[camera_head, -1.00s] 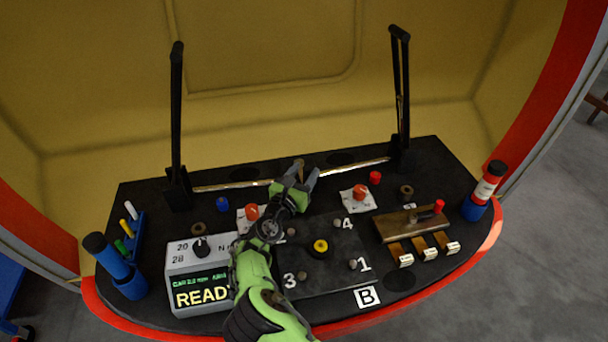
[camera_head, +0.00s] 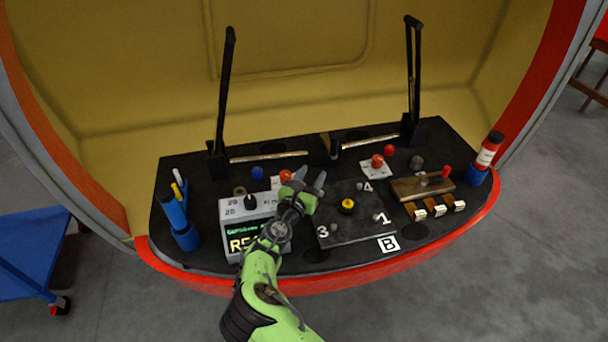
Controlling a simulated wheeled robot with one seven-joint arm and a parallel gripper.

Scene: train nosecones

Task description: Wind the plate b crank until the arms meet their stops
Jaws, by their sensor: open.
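Plate B is a dark square plate (camera_head: 365,231) on the black console, with a yellow knob (camera_head: 347,205) at its middle and the numbers 1, 3 and 4 showing. A white B label (camera_head: 388,244) sits at its front edge. Two tall black arms stand upright at the back, the left arm (camera_head: 226,95) and the right arm (camera_head: 413,75). Brass rods run from their bases towards a dark centre piece with a tan face (camera_head: 325,148); I cannot tell if this is the crank. My gripper (camera_head: 310,180) is open and empty, over the plate's back left corner, hiding part of it.
A grey readout box (camera_head: 240,209) stands just left of my gripper. Blue holders with coloured sticks (camera_head: 178,214) are at the far left. A wooden block with tags (camera_head: 422,187) and a red-and-white tube (camera_head: 487,152) are at the right. A red rim (camera_head: 330,285) edges the console.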

